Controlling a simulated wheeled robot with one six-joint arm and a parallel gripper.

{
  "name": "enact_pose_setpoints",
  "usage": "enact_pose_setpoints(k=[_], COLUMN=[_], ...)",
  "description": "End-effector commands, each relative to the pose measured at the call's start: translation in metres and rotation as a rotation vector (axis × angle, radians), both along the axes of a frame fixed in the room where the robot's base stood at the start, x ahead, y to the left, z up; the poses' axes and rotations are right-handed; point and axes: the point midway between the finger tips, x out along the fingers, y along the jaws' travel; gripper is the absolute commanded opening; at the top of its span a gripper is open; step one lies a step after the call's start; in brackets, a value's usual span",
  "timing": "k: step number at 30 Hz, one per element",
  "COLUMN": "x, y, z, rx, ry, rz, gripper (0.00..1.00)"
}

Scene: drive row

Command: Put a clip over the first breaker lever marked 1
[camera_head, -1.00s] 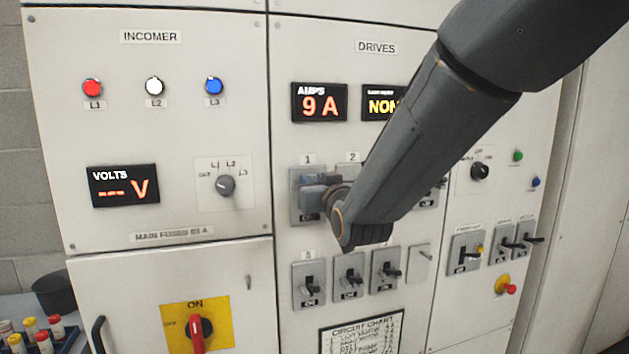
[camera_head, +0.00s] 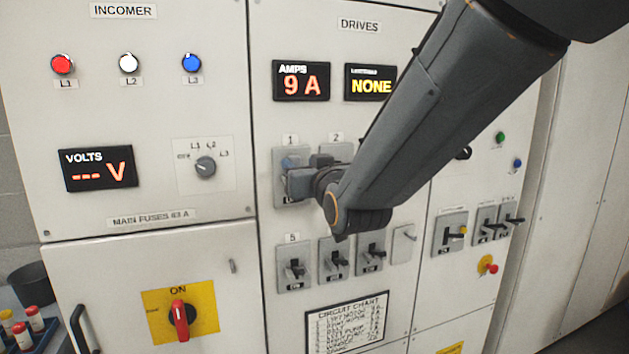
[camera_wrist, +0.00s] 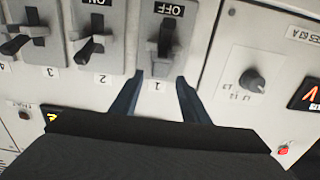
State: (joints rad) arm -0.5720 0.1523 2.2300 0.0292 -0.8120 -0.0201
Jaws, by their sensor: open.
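The first breaker (camera_head: 281,196), under the label 1 (camera_head: 290,139), is mostly hidden behind my gripper in the head view. The wrist view shows it upside down, with its black lever (camera_wrist: 166,36) and an OFF plate (camera_wrist: 169,9). My gripper (camera_wrist: 160,84) is open. Its two dark blue fingers stand apart on either side of the label 1, with tips near the breaker plate's edge. I see nothing between the fingers. In the head view a bluish fingertip (camera_head: 290,162) shows in front of the breaker. No clip can be made out on the lever.
Breaker 2 (camera_wrist: 95,45) and breaker 3 (camera_wrist: 35,40) stand beside it, levers projecting. A lower row of breakers (camera_head: 295,268) lies below my arm. A selector knob (camera_wrist: 252,82) is nearby. Red- and yellow-topped pieces (camera_head: 33,317) stand in a tray at lower left.

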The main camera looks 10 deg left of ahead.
Motion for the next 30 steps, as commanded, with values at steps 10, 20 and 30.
enact_pose_setpoints(k=[10,20,30], x=[-0.044,-0.066,-0.061], y=[-0.028,-0.041,-0.053], z=[-0.001,0.000,-0.017], rx=[0.001,0.001,-0.027], ry=[-0.002,-0.001,0.044], rz=[-0.001,-0.001,-0.022], gripper=[0.41,0.41,0.41])
